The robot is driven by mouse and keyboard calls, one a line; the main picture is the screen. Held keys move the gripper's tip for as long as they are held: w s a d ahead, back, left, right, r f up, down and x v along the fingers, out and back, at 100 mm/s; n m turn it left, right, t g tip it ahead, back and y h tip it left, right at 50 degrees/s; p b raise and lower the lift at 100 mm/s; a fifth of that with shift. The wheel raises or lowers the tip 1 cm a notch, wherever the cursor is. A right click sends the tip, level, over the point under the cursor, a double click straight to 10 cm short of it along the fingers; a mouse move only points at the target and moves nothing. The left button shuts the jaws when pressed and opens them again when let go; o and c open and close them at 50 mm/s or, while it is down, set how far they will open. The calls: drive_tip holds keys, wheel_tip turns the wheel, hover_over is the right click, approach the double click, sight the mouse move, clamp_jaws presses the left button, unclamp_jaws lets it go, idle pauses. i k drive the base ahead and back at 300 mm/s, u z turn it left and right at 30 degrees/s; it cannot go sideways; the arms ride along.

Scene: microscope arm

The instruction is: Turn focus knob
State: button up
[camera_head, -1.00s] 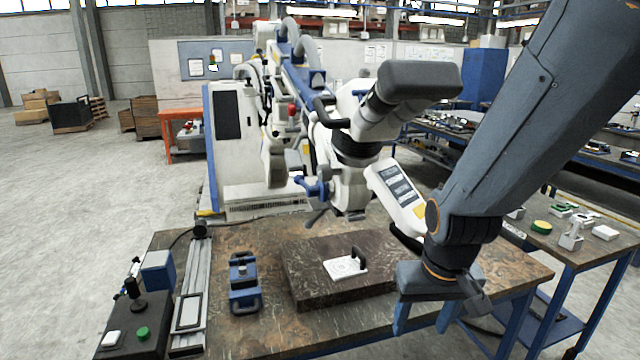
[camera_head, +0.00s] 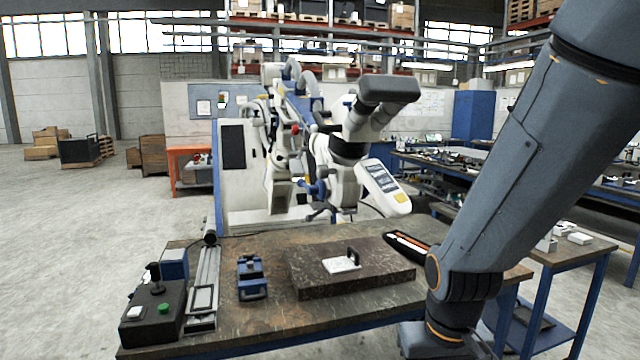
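The microscope head (camera_head: 350,150) hangs over the back of the workbench, white with dark grey eyepieces (camera_head: 388,90). A blue knob-like part (camera_head: 316,188) sits on its lower left side, with a dark lever below it. I cannot tell for certain which part is the focus knob. My gripper (camera_head: 436,342) is at the bottom edge of the picture, low and to the right of the microscope, well apart from it. Its fingers are cut off by the frame, so their opening is hidden.
The workbench (camera_head: 260,318) carries a dark stone slab (camera_head: 375,272) with a small white plate (camera_head: 341,264) on it. A blue clamp (camera_head: 251,277), a metal rail (camera_head: 206,285) and a black control box (camera_head: 155,312) stand at left.

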sight(323, 171)
drive_tip(key=z, duration=0.1)
drive_tip(key=k, duration=0.4)
drive_tip(key=u, duration=1.05)
drive_tip(key=i, duration=1.2)
drive_tip(key=z, duration=0.25)
